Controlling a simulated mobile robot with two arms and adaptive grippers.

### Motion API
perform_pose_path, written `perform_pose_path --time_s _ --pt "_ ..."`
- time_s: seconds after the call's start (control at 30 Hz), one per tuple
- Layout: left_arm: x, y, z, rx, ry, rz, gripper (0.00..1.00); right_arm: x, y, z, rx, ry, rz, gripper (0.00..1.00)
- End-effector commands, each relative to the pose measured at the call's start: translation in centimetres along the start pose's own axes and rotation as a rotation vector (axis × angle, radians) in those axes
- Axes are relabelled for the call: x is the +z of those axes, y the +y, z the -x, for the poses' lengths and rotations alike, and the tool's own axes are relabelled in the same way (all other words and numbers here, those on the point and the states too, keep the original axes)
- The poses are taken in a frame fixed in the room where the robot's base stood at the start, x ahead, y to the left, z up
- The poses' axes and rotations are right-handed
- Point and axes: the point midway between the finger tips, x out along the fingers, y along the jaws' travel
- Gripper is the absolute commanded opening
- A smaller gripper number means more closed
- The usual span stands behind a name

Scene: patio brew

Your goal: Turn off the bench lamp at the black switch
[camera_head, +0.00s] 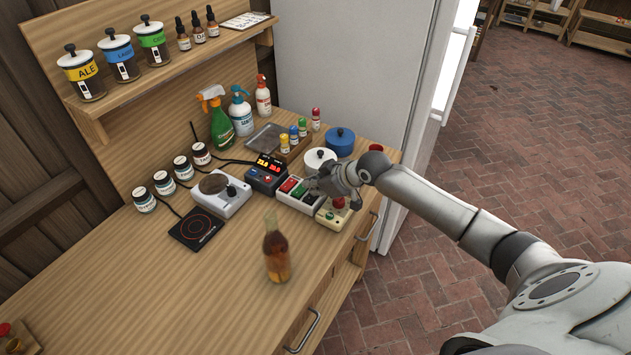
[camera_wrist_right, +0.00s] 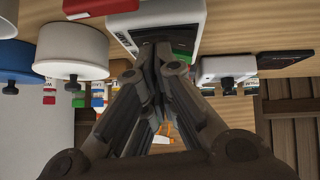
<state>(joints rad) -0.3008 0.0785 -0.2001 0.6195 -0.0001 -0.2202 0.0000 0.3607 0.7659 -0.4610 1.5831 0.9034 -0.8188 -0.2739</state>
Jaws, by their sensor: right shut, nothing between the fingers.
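My right gripper (camera_head: 324,182) is shut and empty, low over a white switch box (camera_head: 283,198) near the bench's right edge. No bench lamp can be made out. My left gripper is not in view.
A box with a red button (camera_head: 333,215) stands just in front of my gripper. A red-display controller (camera_head: 266,175), a stirrer with a black knob (camera_head: 222,198) and a white pot (camera_head: 319,158) stand close by. An amber bottle (camera_head: 276,252) stands nearer.

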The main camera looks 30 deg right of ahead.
Motion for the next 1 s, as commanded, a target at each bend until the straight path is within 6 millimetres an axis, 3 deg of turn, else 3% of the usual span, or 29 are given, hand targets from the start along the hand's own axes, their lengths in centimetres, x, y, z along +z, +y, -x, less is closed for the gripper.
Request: perform_pose_path --time_s 0.1,0.57,0.93,1.0 --pt "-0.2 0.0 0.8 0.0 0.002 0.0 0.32 -0.3 -0.6 0.3 -0.001 0.002 0.001 0.0" --pt "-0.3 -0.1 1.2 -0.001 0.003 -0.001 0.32 -0.5 -0.7 0.4 0.001 0.003 0.001 0.0" --pt "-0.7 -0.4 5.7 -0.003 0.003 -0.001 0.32 -4.0 -0.4 3.2 0.002 0.002 -0.003 0.0" --pt "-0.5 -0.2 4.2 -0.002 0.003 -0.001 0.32 -3.1 -0.1 4.0 0.005 0.0 0.003 0.0"
